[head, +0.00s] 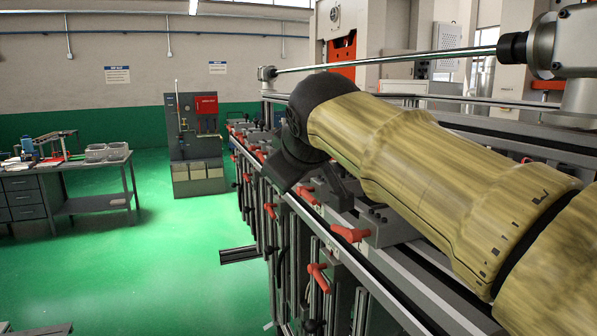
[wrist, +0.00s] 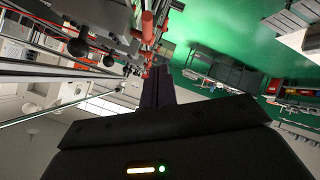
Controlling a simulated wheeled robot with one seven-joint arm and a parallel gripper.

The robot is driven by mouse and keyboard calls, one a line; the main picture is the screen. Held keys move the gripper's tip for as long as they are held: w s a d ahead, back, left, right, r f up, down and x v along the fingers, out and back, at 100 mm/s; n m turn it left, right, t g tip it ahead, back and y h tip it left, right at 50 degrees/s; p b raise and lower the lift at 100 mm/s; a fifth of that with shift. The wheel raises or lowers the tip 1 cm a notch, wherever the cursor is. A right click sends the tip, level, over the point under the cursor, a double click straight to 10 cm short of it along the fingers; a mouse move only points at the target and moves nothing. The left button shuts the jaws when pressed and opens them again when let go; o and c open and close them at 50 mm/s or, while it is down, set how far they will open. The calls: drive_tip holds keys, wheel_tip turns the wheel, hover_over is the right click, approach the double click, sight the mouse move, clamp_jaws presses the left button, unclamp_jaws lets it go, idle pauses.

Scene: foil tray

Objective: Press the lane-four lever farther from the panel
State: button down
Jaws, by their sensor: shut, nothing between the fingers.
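Several red levers line the long metal rail frame in the head view. A near one (head: 350,234) lies on the rail top, another (head: 318,277) hangs on its side face, and others (head: 308,195) (head: 270,211) sit farther along. I cannot read any lane number, so I cannot tell which is lane four. My gripper (wrist: 158,82) is shut and empty, its dark fingers together in the wrist view. A red lever (wrist: 147,27) shows beyond the fingertips there; I cannot tell whether they touch. In the head view my dark wrist hangs over the rail and hides part of the lever row.
A grey panel (head: 193,125) with a red box stands at the rail's far end. A steel rod (head: 390,59) runs above the rail. A workbench (head: 85,192) stands at left. The green floor (head: 150,265) between is clear.

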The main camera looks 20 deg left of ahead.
drive_tip(key=s+d+r+b, duration=0.2)
drive_tip(key=s+d+b, duration=0.1)
drive_tip(key=s, duration=0.6)
drive_tip(key=shift+d+r, duration=0.25)
drive_tip(key=shift+d, duration=0.6)
drive_tip(key=shift+w, duration=0.15)
